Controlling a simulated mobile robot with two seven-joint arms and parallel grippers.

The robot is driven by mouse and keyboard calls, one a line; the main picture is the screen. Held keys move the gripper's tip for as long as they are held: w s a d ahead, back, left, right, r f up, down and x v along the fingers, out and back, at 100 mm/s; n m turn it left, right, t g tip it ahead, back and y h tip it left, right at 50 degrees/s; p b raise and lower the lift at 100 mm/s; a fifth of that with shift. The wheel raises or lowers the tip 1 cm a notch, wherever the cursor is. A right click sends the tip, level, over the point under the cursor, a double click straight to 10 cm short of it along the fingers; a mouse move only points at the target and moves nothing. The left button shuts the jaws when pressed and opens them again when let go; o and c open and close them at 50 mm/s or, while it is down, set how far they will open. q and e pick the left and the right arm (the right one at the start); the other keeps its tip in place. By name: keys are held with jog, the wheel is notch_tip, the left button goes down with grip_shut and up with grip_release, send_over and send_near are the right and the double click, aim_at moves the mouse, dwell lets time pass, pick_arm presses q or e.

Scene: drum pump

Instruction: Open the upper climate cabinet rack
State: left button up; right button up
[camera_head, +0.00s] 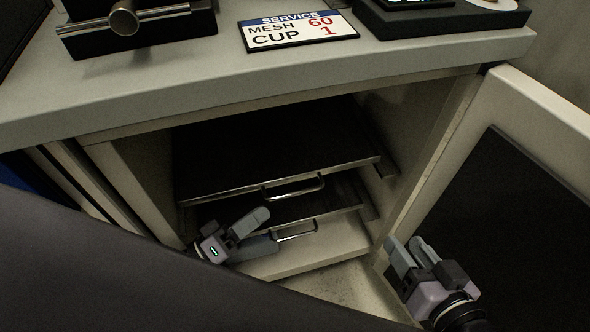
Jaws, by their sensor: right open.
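The climate cabinet stands open under the worktop, with two dark racks inside. The upper rack (270,150) is a dark tray with a light front edge and a metal bar handle (297,194). The lower rack (335,197) sits beneath it with its own handle (298,236). My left gripper (269,228) is at the cabinet's lower left, its fingers apart and empty. It is below and left of the upper handle, close to the lower handle; contact there cannot be told. My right gripper (405,244) is open and empty at the cabinet's right side, in front of the open door.
The open cabinet door (500,230) with a dark panel stands at the right. The worktop (200,85) above carries a service sign (297,31) and dark equipment (135,28). A large dark surface fills the lower left and hides what is behind it.

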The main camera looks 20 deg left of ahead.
aim_at(287, 194)
pick_arm(q)
jog(key=b+x, duration=0.1)
jog(key=x, duration=0.6)
jog(key=shift+w+d+r+b, duration=0.1)
jog(key=shift+w+d+b, duration=0.05)
jog(key=shift+w+b, duration=0.15)
grip_shut()
